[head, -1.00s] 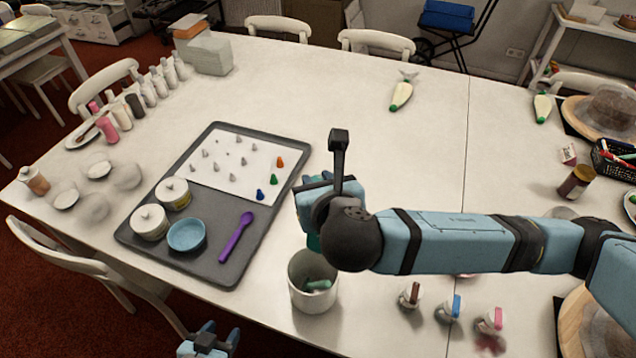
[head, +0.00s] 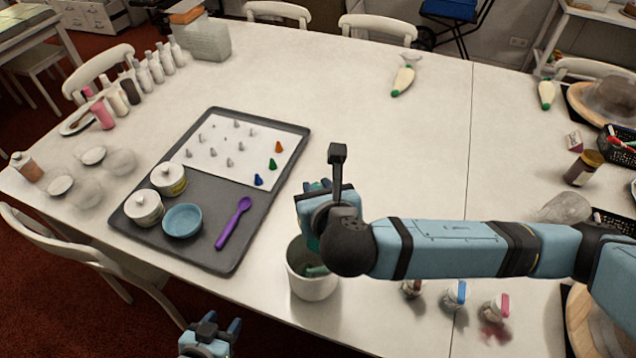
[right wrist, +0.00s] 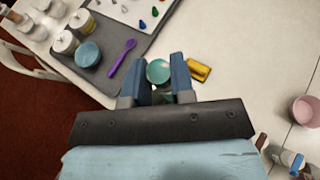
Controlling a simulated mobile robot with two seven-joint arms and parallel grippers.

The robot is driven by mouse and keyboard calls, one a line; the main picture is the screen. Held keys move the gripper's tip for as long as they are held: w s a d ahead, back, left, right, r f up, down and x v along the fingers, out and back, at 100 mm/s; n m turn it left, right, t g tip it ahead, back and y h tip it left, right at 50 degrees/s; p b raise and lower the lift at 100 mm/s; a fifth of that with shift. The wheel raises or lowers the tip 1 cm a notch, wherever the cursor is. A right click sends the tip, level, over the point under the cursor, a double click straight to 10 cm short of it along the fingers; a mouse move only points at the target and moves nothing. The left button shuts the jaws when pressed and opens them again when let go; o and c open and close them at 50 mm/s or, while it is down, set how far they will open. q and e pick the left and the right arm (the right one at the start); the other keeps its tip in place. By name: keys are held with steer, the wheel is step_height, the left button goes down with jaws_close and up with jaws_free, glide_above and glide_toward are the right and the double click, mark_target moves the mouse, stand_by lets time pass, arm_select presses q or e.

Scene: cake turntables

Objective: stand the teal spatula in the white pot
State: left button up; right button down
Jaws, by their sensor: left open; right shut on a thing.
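The white pot (head: 312,287) stands near the front edge of the table, with something greenish visible inside it. My right gripper (head: 318,225) is above the pot's mouth, and its arm and wrist hide part of the rim. It is shut on the teal spatula (right wrist: 159,71), whose rounded teal end shows between the fingers (right wrist: 162,88) in the right wrist view. A bit of teal also shows below the gripper in the head view. The lower part of the spatula is mostly hidden. My left gripper (head: 208,335) is open and empty at the bottom edge, off the table's front.
A grey tray (head: 208,262) left of the pot holds lidded jars, a blue bowl (head: 183,221), a purple spoon (head: 235,222) and piping tips. Small jars with coloured tops (head: 455,296) stand right of the pot. A yellow object (right wrist: 198,70) shows in the right wrist view.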

steer(key=shift+f+b, duration=0.4)
steer(key=shift+f, duration=1.4)
steer(key=c, duration=0.9)
jaws_free()
steer(key=shift+s, duration=0.1)
steer(key=v, duration=1.3)
steer(key=shift+s+r, duration=0.15)
steer(key=shift+s, duration=0.2)
